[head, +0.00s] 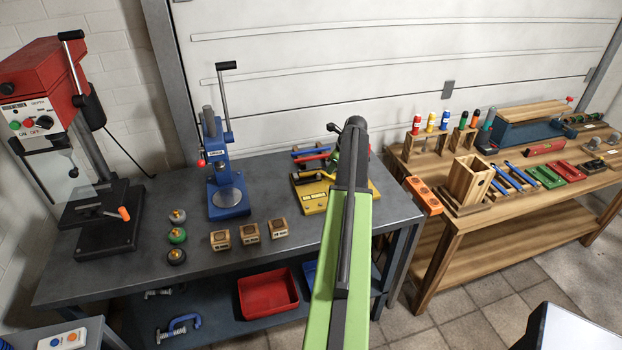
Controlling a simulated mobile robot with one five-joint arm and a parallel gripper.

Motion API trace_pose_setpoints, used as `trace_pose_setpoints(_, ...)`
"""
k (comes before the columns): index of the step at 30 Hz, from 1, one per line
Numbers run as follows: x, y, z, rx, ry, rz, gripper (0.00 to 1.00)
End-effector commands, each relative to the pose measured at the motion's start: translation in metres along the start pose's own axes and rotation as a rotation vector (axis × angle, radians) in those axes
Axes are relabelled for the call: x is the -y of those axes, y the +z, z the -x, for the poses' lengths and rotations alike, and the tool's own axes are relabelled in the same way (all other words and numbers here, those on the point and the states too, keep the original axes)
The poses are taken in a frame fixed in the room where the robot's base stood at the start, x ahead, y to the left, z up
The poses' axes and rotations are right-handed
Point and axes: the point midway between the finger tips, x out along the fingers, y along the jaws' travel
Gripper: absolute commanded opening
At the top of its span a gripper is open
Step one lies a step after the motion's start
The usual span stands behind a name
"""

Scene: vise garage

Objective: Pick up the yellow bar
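My arm rises through the middle of the view, in front of this spot. Its fingers cannot be made out, so my gripper's place and grip are hidden.
A blue press (222,170) and wooden blocks (249,233) stand left of the bars. A red drill press (45,85) is at the far left. A wooden bench (480,215) with tools stands at the right. A red bin (267,293) sits on the lower shelf.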

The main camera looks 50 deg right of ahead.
Motion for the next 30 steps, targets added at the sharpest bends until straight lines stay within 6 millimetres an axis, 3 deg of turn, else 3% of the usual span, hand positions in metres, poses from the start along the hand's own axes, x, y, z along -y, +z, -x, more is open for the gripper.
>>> trace_pose_setpoints(3, -0.002, -0.006, -0.026, 0.000, 0.000, 0.001, 0.19)
trace_pose_setpoints(8, -0.001, -0.006, -0.048, 0.000, 0.000, 0.000, 0.19)
trace_pose_setpoints(15, -0.001, -0.004, -0.045, 0.000, 0.000, -0.001, 0.18)
trace_pose_setpoints(19, -0.001, -0.005, -0.045, 0.000, 0.000, -0.001, 0.01)
trace_pose_setpoints(30, -0.001, -0.005, -0.045, 0.000, 0.000, -0.001, 0.00)
